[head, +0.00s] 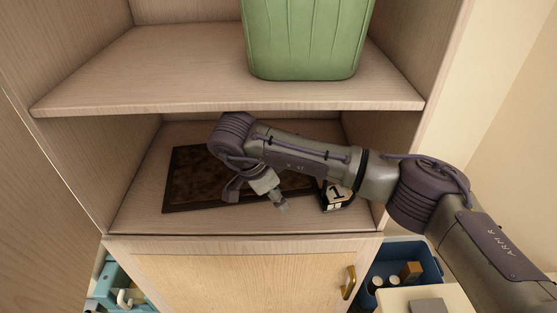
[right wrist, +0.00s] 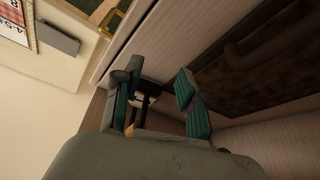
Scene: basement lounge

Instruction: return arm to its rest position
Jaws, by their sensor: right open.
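My right arm reaches in from the right across the cabinet's lower shelf (head: 300,225). My right gripper (head: 258,196) hangs over a dark brown framed panel (head: 190,175) lying on that shelf. In the right wrist view its fingers (right wrist: 162,88) stand apart, with nothing clearly held between them. A small black-and-white block marked "1" (head: 337,196) sits on the shelf to the right of the gripper, partly hidden by my forearm. The dark panel also shows in the right wrist view (right wrist: 270,60). My left gripper is not in view.
A green ribbed bin (head: 307,40) stands on the upper shelf (head: 150,75), above my arm. Below is a wooden door (head: 240,285) with a brass handle (head: 348,282). A blue bin (head: 425,265) holding small items is at lower right, a teal crate (head: 115,285) at lower left.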

